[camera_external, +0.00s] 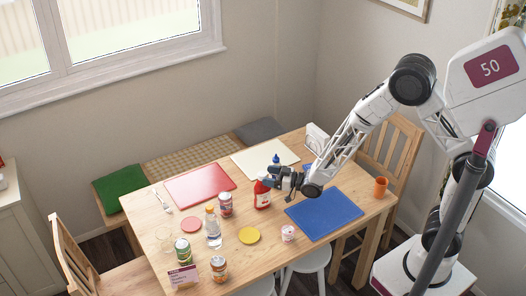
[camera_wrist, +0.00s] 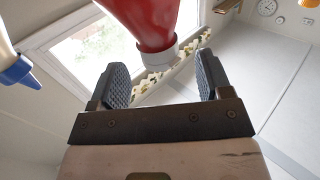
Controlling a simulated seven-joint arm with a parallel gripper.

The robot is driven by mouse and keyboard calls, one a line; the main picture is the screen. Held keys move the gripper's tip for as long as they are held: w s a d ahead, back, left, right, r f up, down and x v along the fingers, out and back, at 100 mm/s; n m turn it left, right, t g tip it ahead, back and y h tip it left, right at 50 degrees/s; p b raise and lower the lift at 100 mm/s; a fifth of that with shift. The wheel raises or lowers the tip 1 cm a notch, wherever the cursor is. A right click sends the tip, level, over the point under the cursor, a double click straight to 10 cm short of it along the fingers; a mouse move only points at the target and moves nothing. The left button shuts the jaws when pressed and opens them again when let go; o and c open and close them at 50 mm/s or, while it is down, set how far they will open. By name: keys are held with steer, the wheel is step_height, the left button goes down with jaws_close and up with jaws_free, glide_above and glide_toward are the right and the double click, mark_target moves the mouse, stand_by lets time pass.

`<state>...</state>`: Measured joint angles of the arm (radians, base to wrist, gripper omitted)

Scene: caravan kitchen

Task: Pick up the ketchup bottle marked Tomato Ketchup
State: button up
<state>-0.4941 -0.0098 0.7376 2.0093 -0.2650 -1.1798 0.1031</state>
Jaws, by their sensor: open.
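The red ketchup bottle (camera_external: 262,196) stands upright on the wooden table, near its middle. Its label text is too small to read. My gripper (camera_external: 270,182) is open at the bottle's upper right side, close to its top. In the wrist view the red bottle (camera_wrist: 150,14) and its pale cap (camera_wrist: 158,57) show beyond my open gripper (camera_wrist: 157,75), roughly in line with the gap between the fingers. Whether the fingers flank the bottle or touch it, I cannot tell.
A blue-capped bottle (camera_external: 276,160) stands just behind; its cap shows in the wrist view (camera_wrist: 18,72). A clear bottle (camera_external: 213,232) and several cans stand left and in front. A blue mat (camera_external: 325,214) lies to the right, with an orange cup (camera_external: 380,187) beyond it.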

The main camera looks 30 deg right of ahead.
mark_target(262, 173)
steer(key=shift+x, duration=1.7)
steer(key=shift+c, duration=0.2)
jaws_close()
